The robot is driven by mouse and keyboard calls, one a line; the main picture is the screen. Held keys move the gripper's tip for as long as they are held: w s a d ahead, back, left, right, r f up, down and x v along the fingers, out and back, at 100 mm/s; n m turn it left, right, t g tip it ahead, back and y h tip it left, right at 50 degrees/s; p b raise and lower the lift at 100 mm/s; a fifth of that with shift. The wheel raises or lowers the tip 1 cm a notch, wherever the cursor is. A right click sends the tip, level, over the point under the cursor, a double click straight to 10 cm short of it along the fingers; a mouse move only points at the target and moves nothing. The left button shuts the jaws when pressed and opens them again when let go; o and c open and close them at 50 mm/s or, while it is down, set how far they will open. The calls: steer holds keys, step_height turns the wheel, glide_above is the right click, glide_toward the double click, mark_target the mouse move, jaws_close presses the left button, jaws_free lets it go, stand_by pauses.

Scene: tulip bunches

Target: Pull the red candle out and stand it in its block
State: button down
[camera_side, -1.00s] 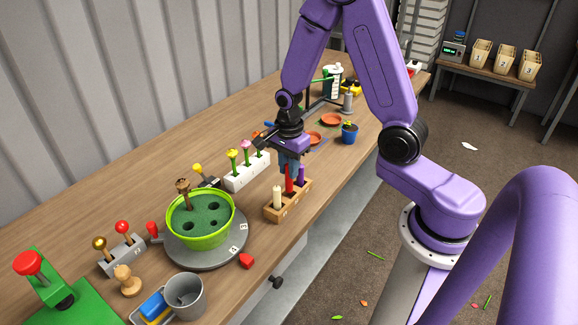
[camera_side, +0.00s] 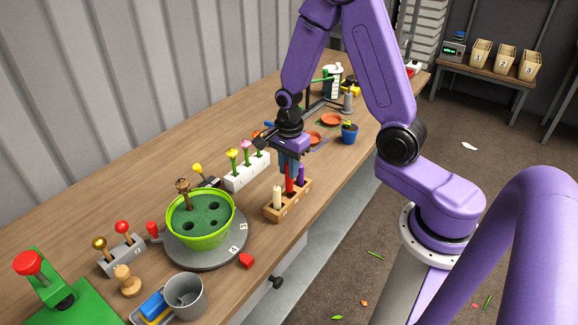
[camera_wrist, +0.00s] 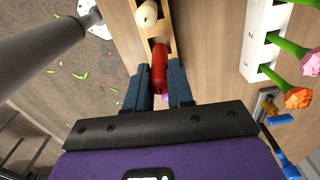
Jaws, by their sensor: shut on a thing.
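The red candle (camera_side: 289,182) stands upright in the middle of the wooden block (camera_side: 287,212), between a cream candle (camera_side: 277,197) at left and a purple candle (camera_side: 301,173) at right. My gripper (camera_side: 289,163) points down over the block, its fingers shut on the upper part of the red candle. In the wrist view the red candle (camera_wrist: 159,66) lies between my two blue-grey fingers (camera_wrist: 160,90), with the cream candle (camera_wrist: 147,14) beyond it. The purple candle is mostly hidden there.
A green pot (camera_side: 199,240) with dark holes and a brown stake stands on a grey turntable (camera_side: 206,262) left of the block. A white holder with flowers (camera_side: 247,172) stands behind. A grey mug (camera_side: 184,296) is at the front. The table's front edge runs close by the block.

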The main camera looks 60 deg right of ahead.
steer(key=shift+f, duration=1.95)
steer(key=c, duration=0.9)
jaws_free()
step_height(320, 180, up, 17)
steer(key=shift+r, duration=0.2)
steer(key=s+a+n, duration=0.4)
steer(key=s+n, duration=0.7)
steer(key=n, duration=0.4)
steer(key=s+a+n, duration=0.4)
steer(key=s+n, duration=0.7)
steer(key=n, duration=0.5)
steer(key=shift+a+r, duration=0.2)
steer(key=shift+a, duration=0.2)
